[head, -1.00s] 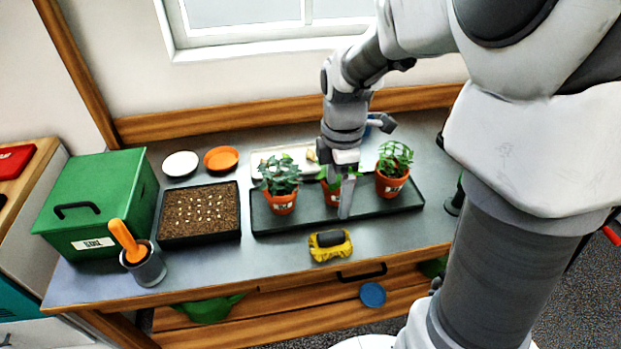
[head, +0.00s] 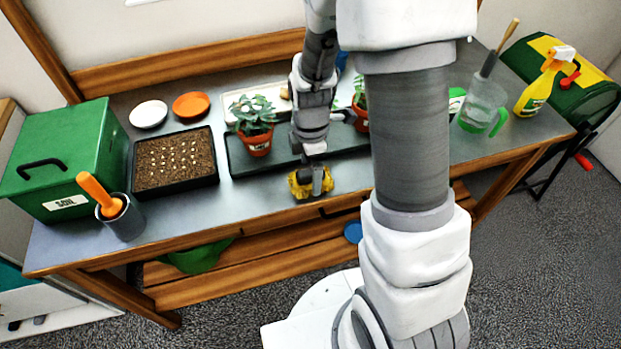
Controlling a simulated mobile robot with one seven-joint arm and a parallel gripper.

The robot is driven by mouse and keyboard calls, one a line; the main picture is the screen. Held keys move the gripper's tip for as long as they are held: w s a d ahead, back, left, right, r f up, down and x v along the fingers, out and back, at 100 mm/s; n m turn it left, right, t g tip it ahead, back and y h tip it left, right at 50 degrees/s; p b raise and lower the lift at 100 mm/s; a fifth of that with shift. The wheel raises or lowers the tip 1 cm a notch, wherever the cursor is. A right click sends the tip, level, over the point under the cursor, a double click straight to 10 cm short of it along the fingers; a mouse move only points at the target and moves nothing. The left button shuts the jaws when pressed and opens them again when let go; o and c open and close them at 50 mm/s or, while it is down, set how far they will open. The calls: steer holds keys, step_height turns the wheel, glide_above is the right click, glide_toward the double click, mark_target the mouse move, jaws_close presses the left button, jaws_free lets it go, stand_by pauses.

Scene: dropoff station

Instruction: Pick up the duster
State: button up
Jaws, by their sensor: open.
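The yellow duster (head: 298,185) lies near the front edge of the grey bench, in front of the black plant tray. It was seen with a dark grey piece on top, which my gripper now mostly hides. My gripper (head: 317,188) is open and points down right at the duster, covering its middle and right part. I cannot tell whether the fingers touch it or straddle it.
The black plant tray (head: 238,165) with potted plants (head: 256,140) is just behind. A seed tray (head: 176,186), a grey pot with an orange-handled tool (head: 123,220) and a green box (head: 66,150) stand left. A jug (head: 481,105) and spray bottle (head: 540,88) stand right.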

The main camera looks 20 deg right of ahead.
steer(key=shift+f, duration=0.55)
steer(key=c, duration=1.3)
steer(key=shift+c, duration=0.2)
steer(key=shift+r, duration=0.1)
